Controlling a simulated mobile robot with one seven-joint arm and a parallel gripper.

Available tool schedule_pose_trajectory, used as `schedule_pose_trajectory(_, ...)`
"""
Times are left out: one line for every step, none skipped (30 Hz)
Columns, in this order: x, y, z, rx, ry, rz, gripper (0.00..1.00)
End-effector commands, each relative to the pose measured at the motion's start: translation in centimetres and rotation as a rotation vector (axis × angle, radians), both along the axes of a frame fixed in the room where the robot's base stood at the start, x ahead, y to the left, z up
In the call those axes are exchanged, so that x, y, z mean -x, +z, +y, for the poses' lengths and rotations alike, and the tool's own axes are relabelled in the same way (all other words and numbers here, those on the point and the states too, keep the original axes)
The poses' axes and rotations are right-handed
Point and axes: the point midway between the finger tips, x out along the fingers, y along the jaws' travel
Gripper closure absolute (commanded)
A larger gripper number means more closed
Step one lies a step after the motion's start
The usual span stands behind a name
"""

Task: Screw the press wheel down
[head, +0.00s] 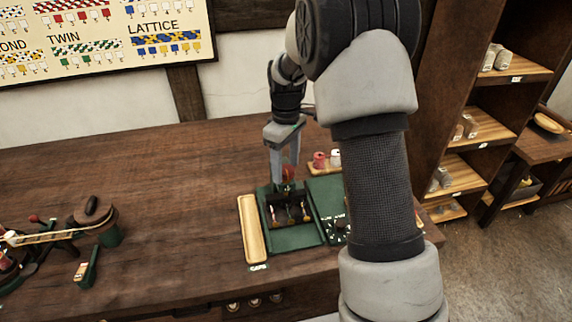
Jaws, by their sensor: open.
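My gripper (286,168) points down over the green press-like fixture (303,238) on the wooden bench. A small red part (289,173) shows right at the fingertips, at the top of the fixture; it looks like the press wheel, but it is small and partly covered by the fingers. I cannot tell whether the fingers touch it. The gripper is open. A dark frame with several small upright pieces (288,212) stands in the fixture below. My arm hides part of the fixture's right side.
A pale wooden tray (251,228) lies left of the fixture, with a CAPS label (258,267). Red and white spools (320,160) stand behind. A green rope tool (108,228) stands at the left. The bench (170,190) between is clear. Shelves (480,130) rise at the right.

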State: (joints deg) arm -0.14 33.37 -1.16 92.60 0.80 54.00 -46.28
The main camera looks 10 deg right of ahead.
Motion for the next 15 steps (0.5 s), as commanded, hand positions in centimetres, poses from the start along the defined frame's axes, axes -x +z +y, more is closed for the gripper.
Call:
schedule_pose_trajectory(0.01,-0.01,0.01,0.0,0.0,0.0,0.43)
schedule_pose_trajectory(0.0,-0.01,0.0,0.0,0.0,0.0,0.43)
schedule_pose_trajectory(0.0,0.0,0.0,0.0,0.0,0.0,0.43)
schedule_pose_trajectory(0.01,0.0,0.01,0.0,0.0,0.0,0.43)
schedule_pose_trajectory(0.01,0.0,0.01,0.0,0.0,0.0,0.43)
schedule_pose_trajectory(0.0,0.01,0.0,0.0,0.0,0.0,0.5)
schedule_pose_trajectory(0.01,0.01,0.01,0.0,0.0,0.0,0.55)
schedule_pose_trajectory(0.01,0.01,0.01,0.0,0.0,0.0,0.6)
schedule_pose_trajectory(0.0,0.02,0.0,0.0,0.0,0.0,0.66)
schedule_pose_trajectory(0.0,0.02,0.0,0.0,0.0,0.0,0.72)
schedule_pose_trajectory(0.0,0.02,0.0,0.0,0.0,0.0,0.77)
schedule_pose_trajectory(0.01,0.02,0.01,0.0,0.0,0.0,0.83)
schedule_pose_trajectory(0.0,0.03,0.0,0.0,0.0,0.0,0.84)
schedule_pose_trajectory(0.01,0.03,0.01,0.0,0.0,0.0,0.84)
schedule_pose_trajectory(0.01,0.03,0.01,0.0,-0.001,0.0,0.84)
